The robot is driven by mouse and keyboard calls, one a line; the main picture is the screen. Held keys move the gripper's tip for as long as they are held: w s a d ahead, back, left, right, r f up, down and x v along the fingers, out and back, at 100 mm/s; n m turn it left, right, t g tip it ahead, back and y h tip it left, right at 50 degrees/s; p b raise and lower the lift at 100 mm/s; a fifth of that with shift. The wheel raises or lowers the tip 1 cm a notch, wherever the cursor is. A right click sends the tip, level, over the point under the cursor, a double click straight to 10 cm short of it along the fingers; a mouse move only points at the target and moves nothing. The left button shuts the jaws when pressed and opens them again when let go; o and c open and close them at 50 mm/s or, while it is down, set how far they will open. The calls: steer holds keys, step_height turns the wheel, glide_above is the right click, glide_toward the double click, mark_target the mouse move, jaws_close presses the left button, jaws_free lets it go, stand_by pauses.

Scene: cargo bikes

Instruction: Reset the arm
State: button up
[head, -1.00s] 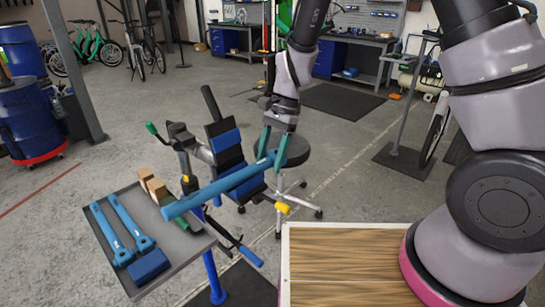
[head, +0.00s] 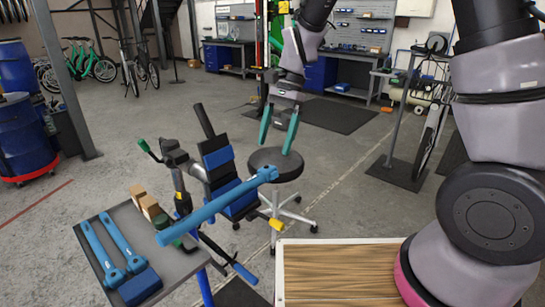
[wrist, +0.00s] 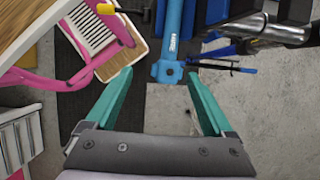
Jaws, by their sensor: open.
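My gripper (head: 278,130) is open and empty, with two teal fingers pointing down in front of the stool in the head view. In the wrist view its fingertips (wrist: 160,77) are spread wide. A long blue bar-shaped tool (head: 218,205) lies slanted by the repair stand, its ring-like end toward the gripper. The bar also shows in the wrist view (wrist: 171,40), its end in line with the gap between the fingers. The fingers appear clear of it. Whether the stand's clamp holds the bar is unclear.
A grey tray (head: 180,262) at lower left holds two blue tools, a blue block (head: 139,286) and wooden blocks (head: 149,207). The repair stand (head: 182,165) and a black stool (head: 276,163) are close by. A wood-topped box (head: 340,270) is in front. Open floor lies beyond.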

steer(key=d+r+n+t+y, duration=0.15)
steer(key=d+r+t, duration=0.35)
steer(key=d+r, duration=0.85)
steer(key=s+d+r+n+t+h, duration=0.2)
steer(key=s+d+r+t, duration=0.3)
steer(key=d, duration=0.6)
steer(key=shift+s+d+r+t, duration=0.3)
steer(key=shift+s+r+t, duration=0.1)
steer(key=shift+s+r, duration=1.05)
steer(key=shift+h, duration=0.25)
